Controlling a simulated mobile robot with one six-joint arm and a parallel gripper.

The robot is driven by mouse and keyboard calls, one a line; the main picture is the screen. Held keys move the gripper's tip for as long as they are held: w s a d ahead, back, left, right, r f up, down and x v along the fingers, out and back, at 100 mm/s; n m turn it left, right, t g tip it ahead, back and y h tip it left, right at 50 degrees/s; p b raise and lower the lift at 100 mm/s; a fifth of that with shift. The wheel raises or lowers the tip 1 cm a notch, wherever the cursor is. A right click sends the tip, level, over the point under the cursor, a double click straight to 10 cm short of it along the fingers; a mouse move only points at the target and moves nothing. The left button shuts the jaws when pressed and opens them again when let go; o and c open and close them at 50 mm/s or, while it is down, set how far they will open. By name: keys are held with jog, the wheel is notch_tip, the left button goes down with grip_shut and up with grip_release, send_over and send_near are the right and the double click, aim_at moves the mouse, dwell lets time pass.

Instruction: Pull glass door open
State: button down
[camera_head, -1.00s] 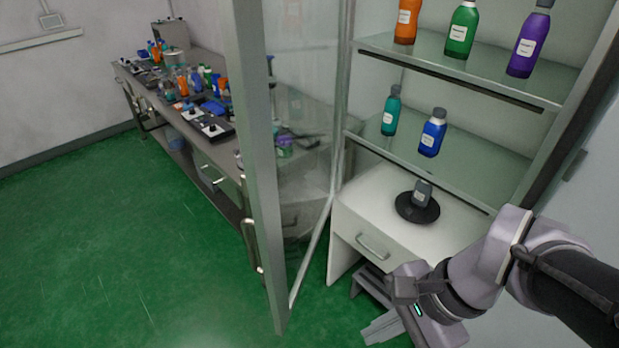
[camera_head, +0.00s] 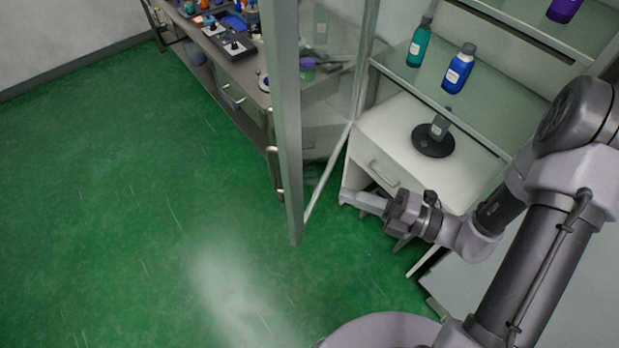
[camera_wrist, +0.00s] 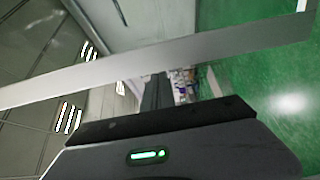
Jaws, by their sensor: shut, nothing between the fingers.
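The glass door (camera_head: 330,75) has a grey metal frame and stands swung wide open on the left side of the cabinet. Its outer frame edge (camera_head: 287,130) faces me. My gripper (camera_head: 348,197) is shut and empty, to the right of the door's lower end and in front of the cabinet drawer. In the wrist view, a long grey bar (camera_wrist: 160,72), which looks like the door frame, crosses the picture just beyond my gripper. I cannot tell whether they touch.
The cabinet's glass shelves hold a teal bottle (camera_head: 419,45), a blue bottle (camera_head: 459,70) and a purple bottle (camera_head: 563,9). A black round stand (camera_head: 433,141) sits on the white drawer unit (camera_head: 382,140). A cluttered bench (camera_head: 200,72) stands behind the door. Green floor (camera_head: 130,220) is clear at left.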

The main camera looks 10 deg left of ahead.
aim_at(295, 178)
jog(key=a, duration=0.3)
jog(key=w+a+b, duration=0.1)
jog(key=a, duration=0.5)
jog(key=shift+w+a, duration=0.3)
